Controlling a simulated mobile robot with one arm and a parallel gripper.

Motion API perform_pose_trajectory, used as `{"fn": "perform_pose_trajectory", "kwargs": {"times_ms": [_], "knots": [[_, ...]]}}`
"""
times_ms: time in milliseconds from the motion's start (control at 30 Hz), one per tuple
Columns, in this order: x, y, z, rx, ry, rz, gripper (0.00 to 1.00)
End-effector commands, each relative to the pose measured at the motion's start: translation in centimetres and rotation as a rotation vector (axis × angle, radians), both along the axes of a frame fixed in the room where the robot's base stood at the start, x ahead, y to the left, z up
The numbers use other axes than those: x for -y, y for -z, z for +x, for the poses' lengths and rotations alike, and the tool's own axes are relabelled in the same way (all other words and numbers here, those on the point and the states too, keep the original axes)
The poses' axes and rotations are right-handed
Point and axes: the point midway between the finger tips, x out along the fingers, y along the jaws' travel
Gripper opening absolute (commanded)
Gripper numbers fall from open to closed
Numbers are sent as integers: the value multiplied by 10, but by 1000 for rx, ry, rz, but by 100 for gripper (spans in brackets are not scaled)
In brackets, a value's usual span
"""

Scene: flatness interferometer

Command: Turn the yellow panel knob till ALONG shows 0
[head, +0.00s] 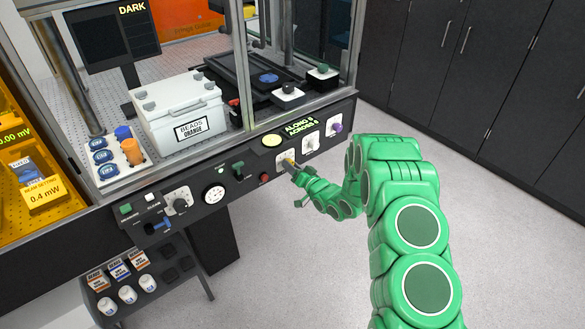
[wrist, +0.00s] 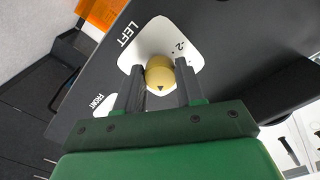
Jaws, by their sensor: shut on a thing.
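The yellow panel knob (wrist: 160,72) sits on a white plate (wrist: 158,30) marked LEFT and what looks like a 2. In the head view the knob (head: 291,157) shows small on the front panel, partly hidden by my gripper (head: 289,166). In the wrist view my gripper (wrist: 160,85) has one finger on each side of the knob and is shut on it. A dark pointer mark shows on the knob's near side. The green readout (head: 300,128) above shows ALONG and ACROSS lines; their digits are too small to read surely.
To the right on the panel are a white-plated knob (head: 310,142) and a purple knob (head: 337,127). A red button (head: 265,178) and a dark green lever (head: 238,170) lie to the left. The floor in front is clear.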

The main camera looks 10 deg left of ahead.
Motion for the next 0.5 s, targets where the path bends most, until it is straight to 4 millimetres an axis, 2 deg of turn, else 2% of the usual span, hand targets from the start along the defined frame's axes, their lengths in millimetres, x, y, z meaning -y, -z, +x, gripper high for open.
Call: {"fn": "perform_pose_trajectory", "kwargs": {"times_ms": [467, 500], "knots": [[1, 2, 0, -15, 2, 10, 7], [1, 2, 0, -15, 2, 10, 41]]}}
